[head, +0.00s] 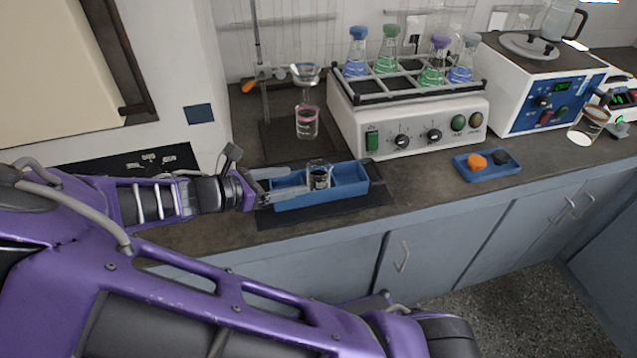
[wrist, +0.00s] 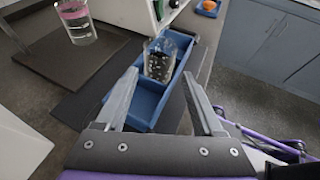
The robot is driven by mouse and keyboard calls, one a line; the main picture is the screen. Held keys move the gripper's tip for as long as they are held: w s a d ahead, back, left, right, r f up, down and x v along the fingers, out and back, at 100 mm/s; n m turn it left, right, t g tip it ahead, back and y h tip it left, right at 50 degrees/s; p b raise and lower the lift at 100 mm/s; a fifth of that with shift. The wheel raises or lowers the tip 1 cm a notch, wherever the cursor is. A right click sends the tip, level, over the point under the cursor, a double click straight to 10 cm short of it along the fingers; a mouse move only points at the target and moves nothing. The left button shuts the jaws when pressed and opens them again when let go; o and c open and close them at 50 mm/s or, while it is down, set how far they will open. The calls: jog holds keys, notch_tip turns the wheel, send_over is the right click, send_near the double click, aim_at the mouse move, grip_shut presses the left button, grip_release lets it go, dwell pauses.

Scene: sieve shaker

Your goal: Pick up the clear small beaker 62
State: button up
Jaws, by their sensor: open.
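A clear small beaker (head: 319,178) with dark contents stands upright in a blue tray (head: 349,187) on the counter. In the wrist view the beaker (wrist: 159,60) is straight ahead of my gripper, with pale specks visible through its glass. My gripper (head: 299,181) is open and empty, reaching over the tray from the left. In the wrist view its fingertips (wrist: 159,76) are spread either side of the line to the beaker, just short of it. I cannot tell whether either finger touches the glass. The label 62 is not readable.
A pink-banded beaker (head: 307,122) stands under a funnel (head: 305,74) on a ring stand behind the tray. A shaker (head: 414,120) with several stoppered flasks stands back right. A small blue tray (head: 488,164) with orange and black items lies farther right.

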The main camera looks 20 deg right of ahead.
jog(key=shift+r+b+x, duration=0.15)
jog(key=shift+b+x, duration=0.25)
jog(key=shift+x, duration=1.4)
jog(key=shift+r+b+x, duration=0.1)
jog(key=shift+b+x, duration=0.25)
jog(key=shift+x, duration=1.45)
jog(key=shift+w, duration=0.1)
jog(key=shift+c, duration=0.2)
grip_shut()
notch_tip(320, 180, up, 11)
jog(key=p, duration=0.4)
notch_tip(320, 180, up, 4)
jog(key=p, duration=0.5)
send_over(309, 175)
jog(key=d, duration=0.1)
jog(key=shift+w, duration=0.15)
